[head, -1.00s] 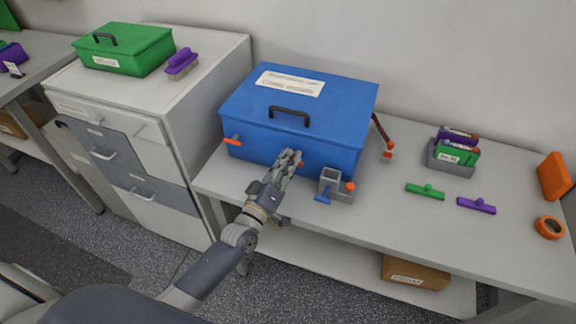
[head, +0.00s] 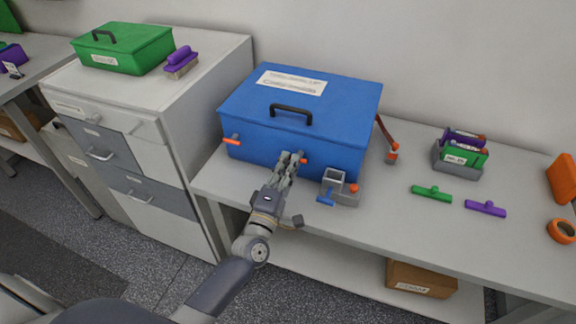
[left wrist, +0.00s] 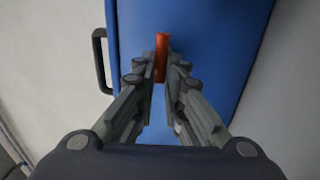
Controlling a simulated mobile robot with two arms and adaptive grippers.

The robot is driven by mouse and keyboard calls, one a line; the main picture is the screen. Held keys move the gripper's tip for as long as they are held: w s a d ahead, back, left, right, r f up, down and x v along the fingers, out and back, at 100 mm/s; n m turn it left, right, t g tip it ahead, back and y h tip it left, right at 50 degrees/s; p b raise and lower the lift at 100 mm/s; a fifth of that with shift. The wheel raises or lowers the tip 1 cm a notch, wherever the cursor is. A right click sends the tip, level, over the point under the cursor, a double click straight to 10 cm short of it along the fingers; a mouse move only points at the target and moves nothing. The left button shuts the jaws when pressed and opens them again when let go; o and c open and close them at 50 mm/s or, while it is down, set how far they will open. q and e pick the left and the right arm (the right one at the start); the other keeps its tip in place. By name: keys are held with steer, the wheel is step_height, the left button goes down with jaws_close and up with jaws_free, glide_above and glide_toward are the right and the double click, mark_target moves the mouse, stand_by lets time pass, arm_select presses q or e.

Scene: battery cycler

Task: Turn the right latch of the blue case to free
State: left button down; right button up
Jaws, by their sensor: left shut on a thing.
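The blue case (head: 300,112) stands closed on the bench, with a black handle (head: 290,113) on its lid. Its left latch (head: 232,141) is an orange bar at the front left. The right latch (head: 303,160) is orange and mostly hidden by my left gripper (head: 291,158) in the head view. In the left wrist view the right latch (left wrist: 161,56) is an orange bar between the fingertips of my left gripper (left wrist: 160,80), which is shut on it. My right gripper is not in view.
A grey holder with a blue lever (head: 326,197) and orange knob stands right of the gripper. Green (head: 431,193) and purple (head: 485,208) clamps, a grey battery rack (head: 458,170) and an orange ring (head: 562,230) lie further right. A green case (head: 125,50) sits on the cabinet.

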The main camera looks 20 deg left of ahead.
arm_select(q)
steer(key=shift+f, duration=0.1)
stand_by(0.4)
steer(key=c, duration=1.7)
jaws_free()
steer(key=shift+o, duration=0.2)
steer(key=shift+s, duration=0.1)
steer(key=s+f, duration=0.2)
steer(key=s, duration=0.9)
steer(key=shift+s+a, duration=0.2)
steer(key=shift+s, duration=0.1)
steer(key=shift+f, duration=0.1)
